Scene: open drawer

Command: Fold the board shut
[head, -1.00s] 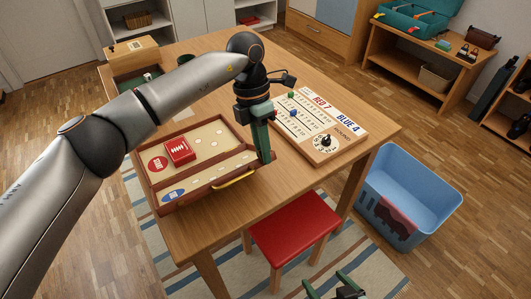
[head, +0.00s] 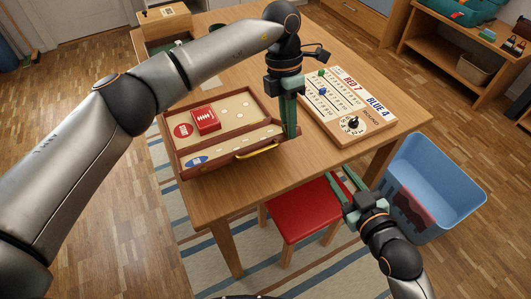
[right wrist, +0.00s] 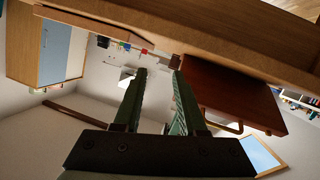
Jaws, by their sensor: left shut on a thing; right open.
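The board (head: 170,150), a brown hinged case with a cream inside, lies open on the table near its front edge. Its near half has a blue oval patch and a yellow handle (head: 257,151) on the front wall. A red box (head: 206,121) lies in its far half, beside a round red patch. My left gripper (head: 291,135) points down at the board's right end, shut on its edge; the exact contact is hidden. My right gripper (head: 345,182) is open and empty beyond the table's front edge, by the red stool. In the right wrist view the board (right wrist: 235,92) shows beyond the fingers.
A scoreboard (head: 345,105) with pegs and a dial lies right of the board. The red stool (head: 300,208) stands under the table's front edge. A blue bin (head: 440,170) stands on the floor at right. The table (head: 225,205) is bare in front of the board.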

